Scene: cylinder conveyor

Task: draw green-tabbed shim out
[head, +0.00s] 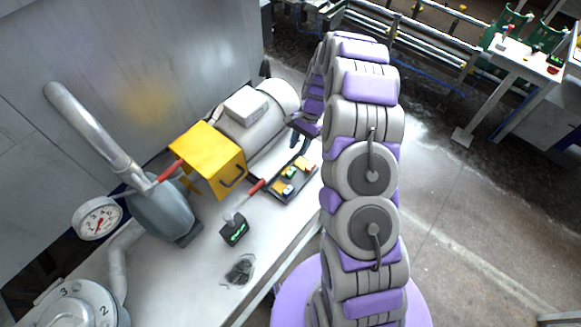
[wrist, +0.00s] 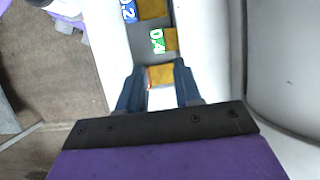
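A dark tray (head: 297,192) on the bench holds several brass-yellow shims with coloured tabs. The green tab (wrist: 157,41), marked 0.4, lies beside a yellow shim plate (wrist: 170,39) ahead of my fingertips in the wrist view. The green tab also shows small in the head view (head: 290,173). A blue tab (wrist: 128,10), marked 0.2, lies farther off. My gripper (wrist: 156,74) is open, its two dark fingers apart. Another yellow plate (wrist: 160,75) with a reddish edge shows between the fingertips; I cannot tell whether they touch it. In the head view my gripper (head: 300,137) hangs beyond the tray.
A yellow box-like guard (head: 208,160) and a large grey motor (head: 262,115) stand left of the tray. A red-handled tool with a dark block (head: 235,230) and a dark tangled heap (head: 240,270) lie nearer. A pump with pipes and a gauge (head: 98,218) stands far left.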

